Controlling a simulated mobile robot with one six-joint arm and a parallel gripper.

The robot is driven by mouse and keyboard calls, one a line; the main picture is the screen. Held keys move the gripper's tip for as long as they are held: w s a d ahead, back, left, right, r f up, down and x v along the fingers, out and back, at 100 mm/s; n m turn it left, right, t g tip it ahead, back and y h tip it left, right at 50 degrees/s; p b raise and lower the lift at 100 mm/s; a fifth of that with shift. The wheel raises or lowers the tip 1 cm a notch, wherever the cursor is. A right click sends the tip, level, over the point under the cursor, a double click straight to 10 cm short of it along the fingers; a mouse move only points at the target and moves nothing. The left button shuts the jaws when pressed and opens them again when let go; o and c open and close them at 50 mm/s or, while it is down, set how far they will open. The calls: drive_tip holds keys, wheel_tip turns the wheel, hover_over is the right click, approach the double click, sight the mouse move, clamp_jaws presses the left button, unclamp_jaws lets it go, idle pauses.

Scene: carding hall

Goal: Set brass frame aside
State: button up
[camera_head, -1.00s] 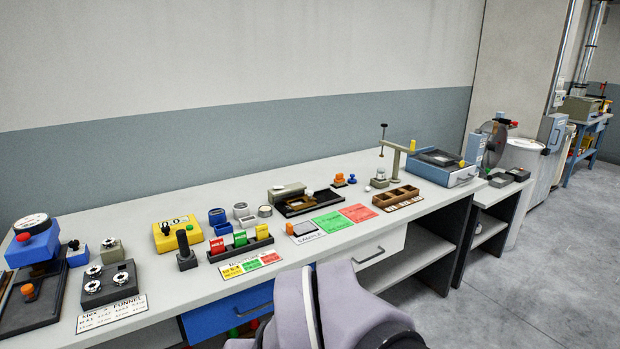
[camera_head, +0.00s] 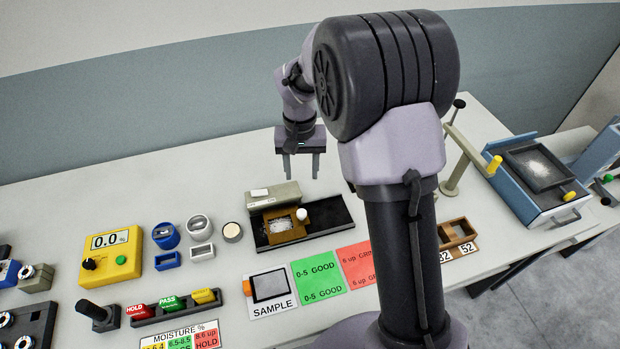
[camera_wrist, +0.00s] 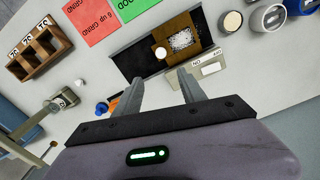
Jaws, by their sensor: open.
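A brass-brown frame (camera_head: 293,235) lies on the black bed of a grey-backed device (camera_head: 330,216) on the bench. White fibre shows inside the frame, and a pale round knob stands at its corner. The wrist view shows the frame (camera_wrist: 192,56) just past my fingertips, a little right of centre. My gripper (camera_head: 302,174) is open and empty, pointing down behind the device. In the wrist view, my gripper (camera_wrist: 160,80) has its two fingers apart on the near side of the device's grey block (camera_wrist: 208,66), with nothing between them.
A yellow meter (camera_head: 111,257) and small blue and white cups stand left of the device. The green card (camera_head: 318,276) and red card lie in front. A brown divided tray (camera_head: 457,233) and post stand right. Bare bench lies behind the device.

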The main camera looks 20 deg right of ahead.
drive_tip(key=b, duration=0.1)
hover_over(301, 212)
wheel_tip(301, 212, down, 5)
wheel_tip(301, 212, down, 11)
drive_tip(key=b, duration=0.2)
drive_tip(key=shift+f+b, duration=0.15)
drive_tip(key=shift+b, duration=0.15)
clamp_jaws()
idle(0.8)
